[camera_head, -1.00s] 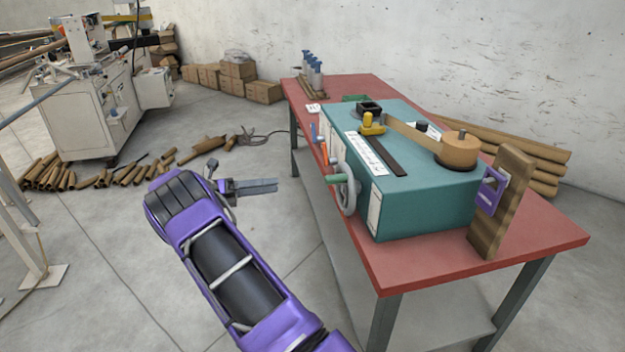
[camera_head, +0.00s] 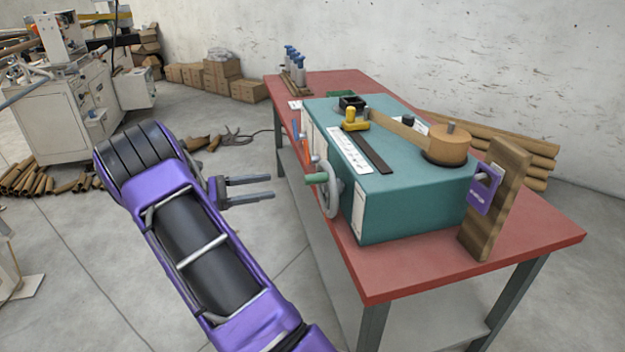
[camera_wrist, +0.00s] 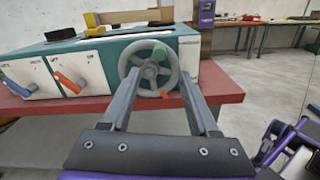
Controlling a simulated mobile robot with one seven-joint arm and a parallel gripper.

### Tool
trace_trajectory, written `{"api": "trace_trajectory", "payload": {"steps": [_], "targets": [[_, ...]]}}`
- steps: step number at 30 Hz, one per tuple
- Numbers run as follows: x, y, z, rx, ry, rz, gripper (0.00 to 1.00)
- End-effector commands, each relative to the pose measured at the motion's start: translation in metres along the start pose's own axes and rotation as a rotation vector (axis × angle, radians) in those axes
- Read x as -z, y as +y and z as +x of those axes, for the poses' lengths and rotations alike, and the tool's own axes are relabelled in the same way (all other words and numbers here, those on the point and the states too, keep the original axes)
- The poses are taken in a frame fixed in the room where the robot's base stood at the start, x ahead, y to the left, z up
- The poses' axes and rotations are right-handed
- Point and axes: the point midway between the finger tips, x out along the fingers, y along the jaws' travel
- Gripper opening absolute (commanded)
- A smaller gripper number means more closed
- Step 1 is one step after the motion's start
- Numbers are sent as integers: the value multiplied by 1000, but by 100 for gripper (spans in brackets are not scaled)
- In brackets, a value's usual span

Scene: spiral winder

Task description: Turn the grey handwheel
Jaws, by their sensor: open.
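The grey handwheel (camera_head: 328,193) is mounted on the front side of the teal winder box (camera_head: 420,195), which stands on the red table. A green handle knob (camera_head: 316,178) sticks out from its rim. In the wrist view the handwheel (camera_wrist: 133,71) shows face on, with the green knob at the top right of it and a small orange pointer (camera_wrist: 163,94) at its lower rim. My gripper (camera_head: 272,187) is open and empty, left of the handwheel and apart from it. In the wrist view my gripper's fingers (camera_wrist: 160,85) point toward the wheel, one on each side of it.
Blue and orange levers (camera_wrist: 68,82) sit on white panels left of the wheel. The red table (camera_head: 440,275) has its edge just below the wheel. A wooden post with a purple bracket (camera_head: 484,188) stands at the box's right end.

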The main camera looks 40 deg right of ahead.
Motion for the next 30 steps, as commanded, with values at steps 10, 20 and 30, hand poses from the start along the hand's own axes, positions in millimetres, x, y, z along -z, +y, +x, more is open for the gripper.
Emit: {"api": "trace_trajectory", "payload": {"steps": [10, 20, 30], "targets": [[0, -1, 79, 4, 0, -3, 61], [0, 0, 125, 0, 1, -2, 61], [0, 0, 130, -1, 0, -2, 61]]}}
